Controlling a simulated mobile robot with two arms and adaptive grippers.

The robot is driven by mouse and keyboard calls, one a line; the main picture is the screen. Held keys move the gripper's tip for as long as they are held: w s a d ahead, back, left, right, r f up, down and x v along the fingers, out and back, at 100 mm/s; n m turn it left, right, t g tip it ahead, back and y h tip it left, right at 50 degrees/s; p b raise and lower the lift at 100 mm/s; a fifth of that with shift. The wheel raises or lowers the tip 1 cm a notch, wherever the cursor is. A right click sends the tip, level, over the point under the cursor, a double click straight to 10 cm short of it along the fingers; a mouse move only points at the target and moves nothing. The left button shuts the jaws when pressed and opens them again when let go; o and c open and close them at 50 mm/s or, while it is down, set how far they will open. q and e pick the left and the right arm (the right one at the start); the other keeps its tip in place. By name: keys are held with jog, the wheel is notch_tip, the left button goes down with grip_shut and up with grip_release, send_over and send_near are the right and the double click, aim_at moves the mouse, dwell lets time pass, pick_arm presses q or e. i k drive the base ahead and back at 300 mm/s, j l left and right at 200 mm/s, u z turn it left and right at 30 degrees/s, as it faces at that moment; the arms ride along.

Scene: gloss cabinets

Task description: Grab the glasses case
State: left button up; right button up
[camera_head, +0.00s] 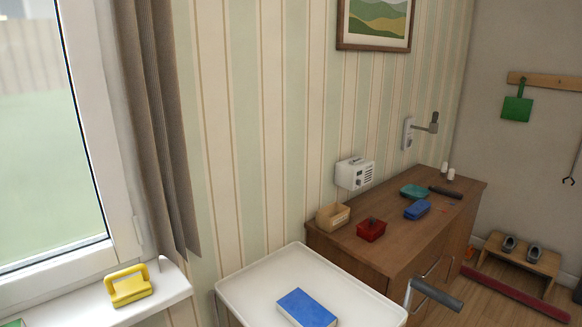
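A small blue box-like object (417,209) lies on top of the brown wooden cabinet (372,250), near its middle. It looks most like the glasses case, but it is too small to be sure. Neither of my grippers shows in the head view.
On the cabinet are a tan box (332,217), a red container (371,230), a teal dish (414,191) and a dark-handled tool (446,192). A white-topped stand (255,285) in front bears a blue book-like block (306,307). A grey handle (437,294) juts out beside it.

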aim_at(421, 206)
jog(key=z, duration=0.85)
